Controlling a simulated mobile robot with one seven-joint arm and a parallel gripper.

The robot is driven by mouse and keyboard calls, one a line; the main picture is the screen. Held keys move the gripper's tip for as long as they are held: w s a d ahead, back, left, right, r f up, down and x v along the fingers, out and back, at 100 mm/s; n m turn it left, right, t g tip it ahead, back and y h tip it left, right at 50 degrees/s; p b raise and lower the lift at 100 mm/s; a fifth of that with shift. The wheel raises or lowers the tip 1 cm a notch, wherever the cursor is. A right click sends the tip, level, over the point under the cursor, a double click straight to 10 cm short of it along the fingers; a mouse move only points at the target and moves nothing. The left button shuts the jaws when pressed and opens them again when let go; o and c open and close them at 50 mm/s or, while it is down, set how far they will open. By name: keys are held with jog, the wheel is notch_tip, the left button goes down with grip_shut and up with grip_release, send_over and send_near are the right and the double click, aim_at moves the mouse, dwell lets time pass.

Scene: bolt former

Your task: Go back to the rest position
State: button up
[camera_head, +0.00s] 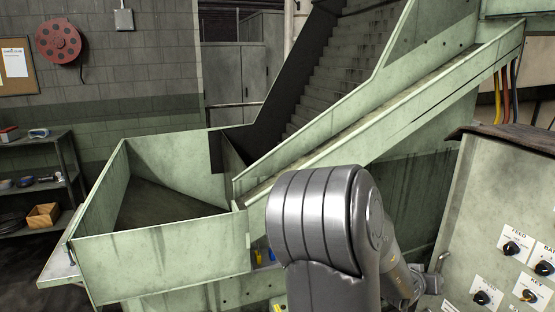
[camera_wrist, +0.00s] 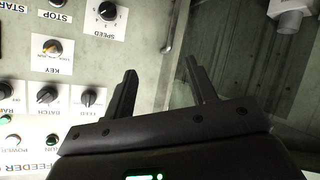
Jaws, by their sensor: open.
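My gripper (camera_wrist: 160,85) shows in the wrist view with its two dark fingers spread apart and nothing between them. It is in front of the pale green control panel (camera_wrist: 30,72), which carries labelled knobs and buttons and appears upside down there. The panel's knobs and the key switch (camera_wrist: 51,47) are to the left of the fingers. The control panel (camera_head: 455,215) stands at the right in that view.
A green hopper (camera_head: 165,262) stands at left centre, with a sloping chute (camera_head: 400,115) rising to the right behind my arm. A shelf (camera_head: 30,143) with small items and a wooden box (camera_head: 42,215) is at far left. A red reel (camera_head: 58,40) hangs on the wall.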

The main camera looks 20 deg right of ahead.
jog(key=w+a+r+n+t+y, duration=0.1)
jog(key=w+a+r+y, duration=0.15)
jog(key=a, duration=0.65)
jog(key=w+a+r+n+t+y, duration=0.15)
jog(key=a+y, duration=0.25)
jog(key=a, duration=0.5)
jog(key=w+a+r+n+t+y, duration=0.1)
jog(key=w+a+n+t+y, duration=0.2)
jog(key=a, duration=0.6)
jog(key=s+a+r+n+g+y, duration=0.1)
jog(key=s+a+r, duration=0.3)
jog(key=s+a, duration=0.3)
jog(key=s+a+r+n+g+y, duration=0.1)
jog(key=s+a+r+n+g, duration=0.1)
jog(key=s+a, duration=0.6)
jog(key=shift+a+r, duration=0.85)
jog(key=shift+w+n+g, duration=0.1)
jog(key=shift+n+g, duration=0.15)
